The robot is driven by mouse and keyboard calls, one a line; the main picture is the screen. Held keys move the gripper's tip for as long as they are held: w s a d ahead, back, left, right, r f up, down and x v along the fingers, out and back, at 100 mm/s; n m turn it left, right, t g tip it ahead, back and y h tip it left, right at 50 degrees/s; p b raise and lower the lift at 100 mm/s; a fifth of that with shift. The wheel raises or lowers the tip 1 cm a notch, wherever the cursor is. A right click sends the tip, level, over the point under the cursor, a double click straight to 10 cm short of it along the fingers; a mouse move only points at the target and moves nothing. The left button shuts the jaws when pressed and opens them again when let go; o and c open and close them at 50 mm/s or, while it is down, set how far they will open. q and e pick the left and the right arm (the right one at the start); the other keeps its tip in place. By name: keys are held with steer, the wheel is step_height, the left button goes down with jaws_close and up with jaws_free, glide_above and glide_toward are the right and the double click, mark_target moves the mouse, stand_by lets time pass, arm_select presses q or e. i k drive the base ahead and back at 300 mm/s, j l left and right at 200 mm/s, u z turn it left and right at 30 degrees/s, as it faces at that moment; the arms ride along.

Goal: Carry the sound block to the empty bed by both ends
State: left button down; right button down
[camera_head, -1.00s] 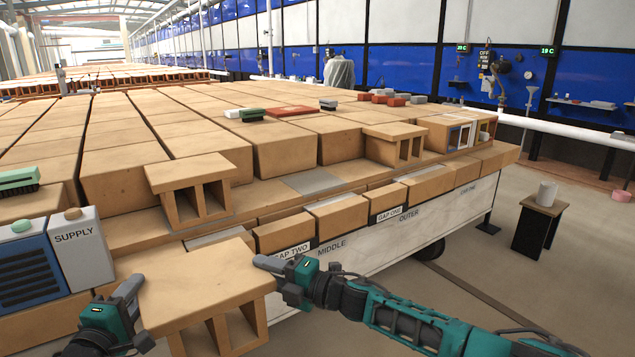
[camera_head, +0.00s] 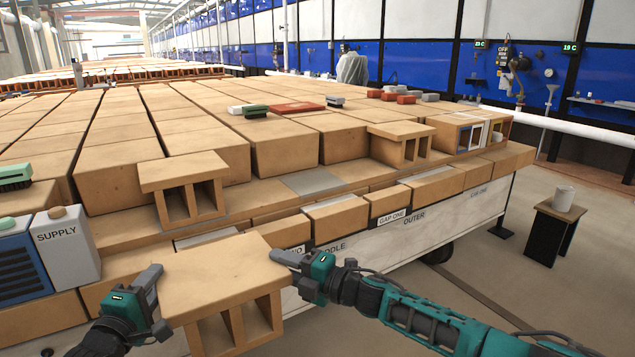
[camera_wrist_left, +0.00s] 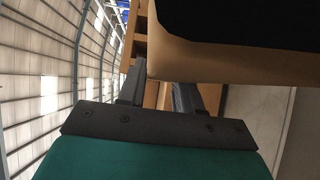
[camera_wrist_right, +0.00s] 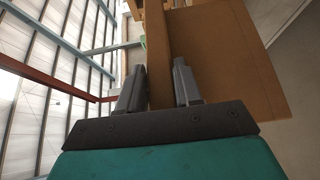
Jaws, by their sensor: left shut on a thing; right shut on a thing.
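A tan hollow block (camera_head: 222,278) with open cells in its front is held level in front of the bench, near the bottom of the head view. My left gripper (camera_head: 156,302) is shut on its left end. My right gripper (camera_head: 288,272) is shut on its right end. The block also shows between the fingers in the right wrist view (camera_wrist_right: 220,60) and close up in the left wrist view (camera_wrist_left: 220,62). A bare grey bed (camera_head: 314,182) lies on the ledge between a left hollow block (camera_head: 182,185) and a right hollow block (camera_head: 402,143).
Solid bricks fill the bench behind the ledge. A SUPPLY box (camera_head: 66,248) stands at left. A small stool (camera_head: 553,232) with a white cup stands at right.

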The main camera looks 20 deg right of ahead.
mark_target(312, 181)
steer(key=i+l, duration=0.1)
steer(key=l, duration=0.4)
steer(key=i+l, duration=0.1)
steer(key=l, duration=0.4)
steer(key=i+l, duration=0.1)
steer(key=l, duration=0.35)
steer(key=i+l, duration=0.1)
steer(key=l, duration=0.4)
steer(key=i+l, duration=0.15)
steer(key=l, duration=0.35)
steer(key=i+l, duration=0.1)
steer(key=l, duration=0.4)
